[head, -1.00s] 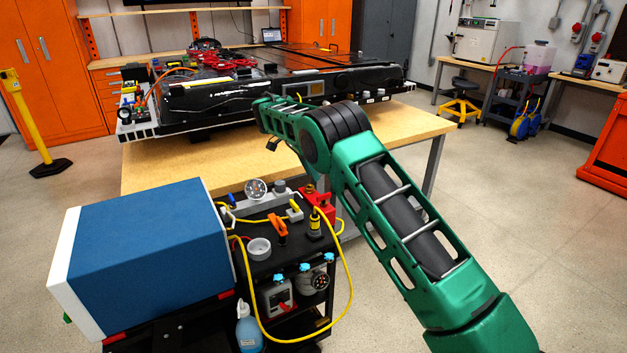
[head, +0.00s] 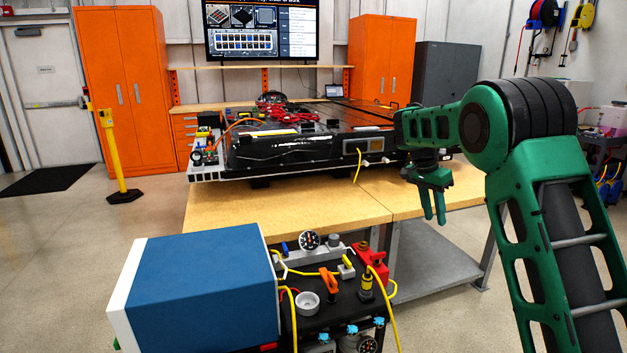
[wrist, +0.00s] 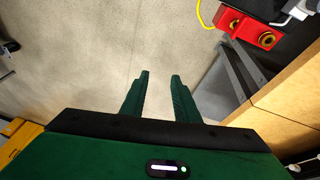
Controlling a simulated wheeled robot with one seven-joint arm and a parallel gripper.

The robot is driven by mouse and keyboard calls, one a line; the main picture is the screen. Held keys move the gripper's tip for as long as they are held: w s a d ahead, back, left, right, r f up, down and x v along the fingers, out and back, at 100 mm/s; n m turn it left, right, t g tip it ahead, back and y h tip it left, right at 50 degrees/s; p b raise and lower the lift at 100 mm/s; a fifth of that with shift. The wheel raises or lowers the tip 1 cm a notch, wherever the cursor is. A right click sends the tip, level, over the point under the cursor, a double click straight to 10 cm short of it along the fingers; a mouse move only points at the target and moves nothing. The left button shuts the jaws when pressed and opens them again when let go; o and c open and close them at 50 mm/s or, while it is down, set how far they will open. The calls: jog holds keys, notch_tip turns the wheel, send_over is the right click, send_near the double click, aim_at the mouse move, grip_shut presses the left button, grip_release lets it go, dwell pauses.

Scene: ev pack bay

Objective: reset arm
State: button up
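My green arm comes up from the lower right of the head view and bends over at its dark elbow joint. My gripper (head: 433,207) hangs fingers-down in front of the right part of the workbench, level with its top. In the wrist view my gripper (wrist: 158,82) shows two green fingers apart, with bare floor between and beyond them. It holds nothing.
A black battery pack (head: 310,152) lies on the wooden workbench (head: 300,207). A cart (head: 330,318) with a blue box (head: 205,287), gauge, yellow hose and red fitting (head: 375,258) stands in front; the red fitting also shows in the wrist view (wrist: 250,30).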

jog(key=s+d+r+n+y, duration=0.15)
jog(key=s+d, duration=0.35)
jog(key=s, duration=0.8)
jog(key=s+d+r+n, duration=0.1)
jog(key=s+d+r, duration=0.3)
jog(key=s, duration=0.8)
jog(key=s+a+f+n+y, duration=0.1)
jog(key=s+f, duration=0.3)
jog(key=s, duration=0.8)
jog(key=s+a+f+n+y, duration=0.1)
jog(key=s+f, duration=0.3)
jog(key=s, duration=0.9)
jog(key=shift+s+a+n, duration=0.2)
jog(key=shift+a+n, duration=0.55)
